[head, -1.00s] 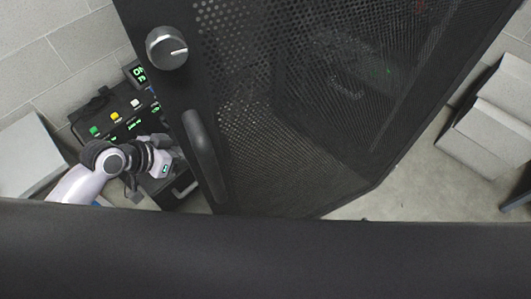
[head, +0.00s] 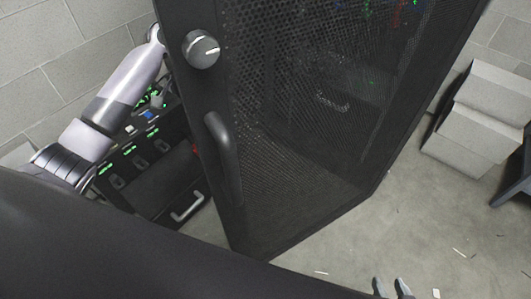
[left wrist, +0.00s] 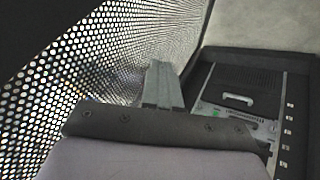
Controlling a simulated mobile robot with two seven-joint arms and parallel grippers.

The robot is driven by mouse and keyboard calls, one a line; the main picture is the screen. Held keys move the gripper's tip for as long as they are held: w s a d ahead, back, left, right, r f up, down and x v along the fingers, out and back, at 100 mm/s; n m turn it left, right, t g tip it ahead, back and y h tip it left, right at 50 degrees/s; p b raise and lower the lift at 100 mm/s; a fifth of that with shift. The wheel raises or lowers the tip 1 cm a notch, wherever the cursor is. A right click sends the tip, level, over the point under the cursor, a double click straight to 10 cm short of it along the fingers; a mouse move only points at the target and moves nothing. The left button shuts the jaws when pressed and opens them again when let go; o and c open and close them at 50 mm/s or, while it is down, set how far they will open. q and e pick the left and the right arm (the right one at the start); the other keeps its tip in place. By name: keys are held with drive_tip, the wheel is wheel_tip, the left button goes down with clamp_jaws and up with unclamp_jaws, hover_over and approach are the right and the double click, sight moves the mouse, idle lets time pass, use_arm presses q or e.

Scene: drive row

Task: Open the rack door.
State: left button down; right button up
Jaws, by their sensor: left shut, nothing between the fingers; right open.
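The rack door (head: 290,130) is a tall black panel of perforated mesh in the head view. A round silver knob (head: 201,49) and a black bar handle (head: 222,155) sit near its left edge. My left arm rises on the left and its end passes out of sight behind that edge. In the left wrist view my left gripper (left wrist: 161,72) is shut and empty, close beside the mesh; I cannot tell if it touches. My right gripper (head: 391,287) shows only its fingertips at the bottom, apart and empty, over the floor and away from the door.
Black equipment (head: 150,180) with green displays and a silver pull handle stands left of the door. Pale boxes (head: 475,125) are stacked at the right. A grey block wall (head: 50,60) is behind. The floor (head: 400,220) right of the door is mostly clear, with small scraps.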

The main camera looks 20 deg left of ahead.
sight(275, 171)
use_arm(q)
drive_tip(key=s+d+f, duration=0.1)
drive_tip(key=d+f, duration=0.1)
drive_tip(key=d, duration=0.1)
drive_tip(key=s+d+f+p, duration=0.1)
drive_tip(key=d+f, duration=0.2)
drive_tip(key=d+f+p, duration=0.1)
drive_tip(key=d+f, duration=0.1)
drive_tip(key=d, duration=0.1)
drive_tip(key=shift+s+f, duration=0.4)
